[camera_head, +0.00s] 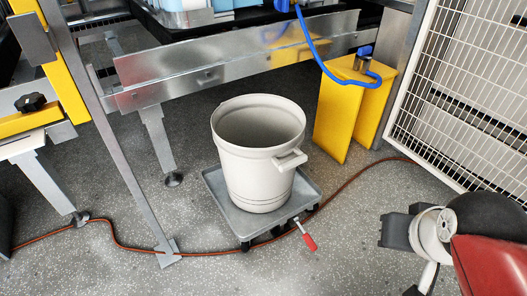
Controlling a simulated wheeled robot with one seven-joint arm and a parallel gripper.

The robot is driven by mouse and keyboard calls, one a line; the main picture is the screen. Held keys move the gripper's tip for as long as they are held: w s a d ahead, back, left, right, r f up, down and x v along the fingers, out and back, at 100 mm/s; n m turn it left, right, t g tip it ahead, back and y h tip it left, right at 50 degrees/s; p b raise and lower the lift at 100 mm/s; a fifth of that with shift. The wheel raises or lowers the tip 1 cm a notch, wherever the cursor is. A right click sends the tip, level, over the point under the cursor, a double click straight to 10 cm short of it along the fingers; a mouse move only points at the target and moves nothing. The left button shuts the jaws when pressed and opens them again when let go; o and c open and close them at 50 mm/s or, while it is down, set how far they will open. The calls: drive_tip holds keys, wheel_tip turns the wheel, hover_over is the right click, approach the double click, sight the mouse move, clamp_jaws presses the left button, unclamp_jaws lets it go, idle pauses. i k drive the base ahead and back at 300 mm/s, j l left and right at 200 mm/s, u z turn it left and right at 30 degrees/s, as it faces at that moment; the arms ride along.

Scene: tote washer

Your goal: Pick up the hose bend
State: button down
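I cannot pick out a separate hose bend with certainty. A blue hose (312,42) hangs at the top from a blue fitting, curves down to the right and loops over the top of a yellow stand (338,112). I cannot make out gripper fingertips. These parts are well apart from the hose.
A large whitish bucket (248,177) stands on a grey wheeled dolly (219,198) with a red-handled lever (308,241). An orange-brown cable (352,181) crosses the floor. A metal frame is at left, a white mesh panel (470,75) at right. Floor at bottom centre is clear.

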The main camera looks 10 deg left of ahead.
sight(361, 55)
drive_tip(key=i+l, duration=0.2)
drive_tip(key=l, duration=0.15)
drive_tip(key=i+l, duration=0.2)
drive_tip(key=l, duration=0.15)
drive_tip(key=i+l, duration=0.15)
drive_tip(key=l, duration=0.2)
drive_tip(key=i+l, duration=0.15)
drive_tip(key=i, duration=0.6)
drive_tip(key=i+l, duration=0.15)
drive_tip(key=i, duration=0.6)
drive_tip(key=i+j, duration=0.1)
drive_tip(key=i, duration=0.25)
drive_tip(key=i+z, duration=0.1)
drive_tip(key=i, duration=0.25)
